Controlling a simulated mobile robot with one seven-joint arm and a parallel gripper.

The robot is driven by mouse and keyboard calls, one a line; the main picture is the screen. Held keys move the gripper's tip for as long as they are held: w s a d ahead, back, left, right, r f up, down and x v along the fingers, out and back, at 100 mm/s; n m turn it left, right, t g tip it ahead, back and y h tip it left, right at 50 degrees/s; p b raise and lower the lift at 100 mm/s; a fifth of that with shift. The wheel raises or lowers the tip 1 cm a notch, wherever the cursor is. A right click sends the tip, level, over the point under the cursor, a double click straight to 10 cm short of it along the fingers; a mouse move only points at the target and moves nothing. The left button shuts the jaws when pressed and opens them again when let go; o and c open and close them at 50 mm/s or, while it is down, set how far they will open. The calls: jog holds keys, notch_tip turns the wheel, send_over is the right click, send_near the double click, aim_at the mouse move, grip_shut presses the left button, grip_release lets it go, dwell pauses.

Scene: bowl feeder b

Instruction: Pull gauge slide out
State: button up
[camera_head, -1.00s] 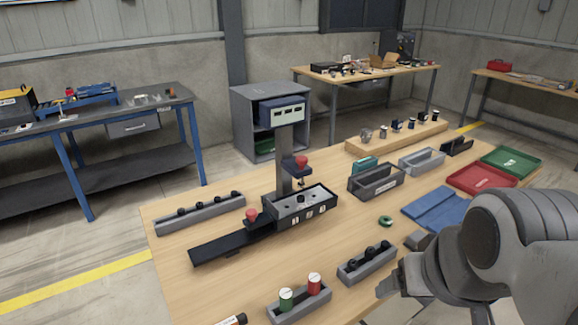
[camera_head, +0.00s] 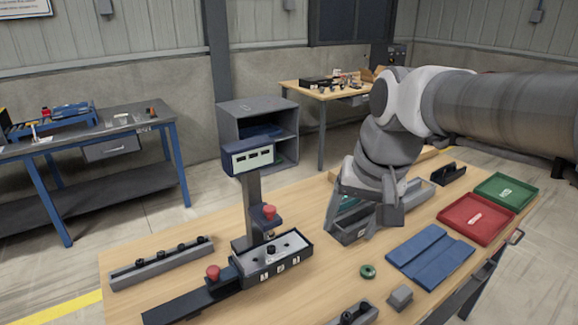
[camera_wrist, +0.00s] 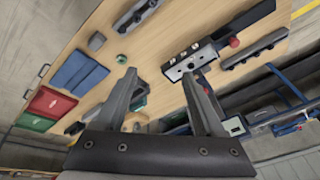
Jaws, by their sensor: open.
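The gauge station shows in the head view as a grey-topped black base (camera_head: 283,250) with a column and a display head (camera_head: 248,157). A red-topped plunger (camera_head: 269,212) hangs above the base. A long black slide track (camera_head: 180,303) runs out from the base's left end, with a red knob (camera_head: 213,272) near the junction. In the wrist view the base (camera_wrist: 190,61), the red knob (camera_wrist: 233,42) and the black track (camera_wrist: 248,20) lie beyond the fingertips. My gripper (camera_head: 369,215) is open and empty, right of the station and apart from it. Its fingers also show in the wrist view (camera_wrist: 158,76).
My gripper is above or in front of a dark grey bin (camera_head: 350,231), partly hidden by it. A green ring (camera_head: 367,271), a grey block (camera_head: 400,297), a blue mat (camera_head: 430,250), red (camera_head: 470,232) and green (camera_head: 520,196) trays lie right. A peg rail (camera_head: 150,268) lies left.

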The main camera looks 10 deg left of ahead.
jog(key=w+a+g+p, duration=0.1)
jog(key=w+a+p, duration=0.1)
jog(key=w+a, duration=0.45)
jog(key=g+h+p, duration=0.2)
jog(key=p, duration=0.3)
send_over(213, 269)
notch_tip(213, 269, down, 7)
notch_tip(213, 269, down, 17)
jog(key=shift+s+r+p, duration=0.1)
jog(key=shift+r+p, duration=0.05)
jog(key=shift+p, duration=0.5)
jog(key=shift+c, duration=0.3)
grip_shut()
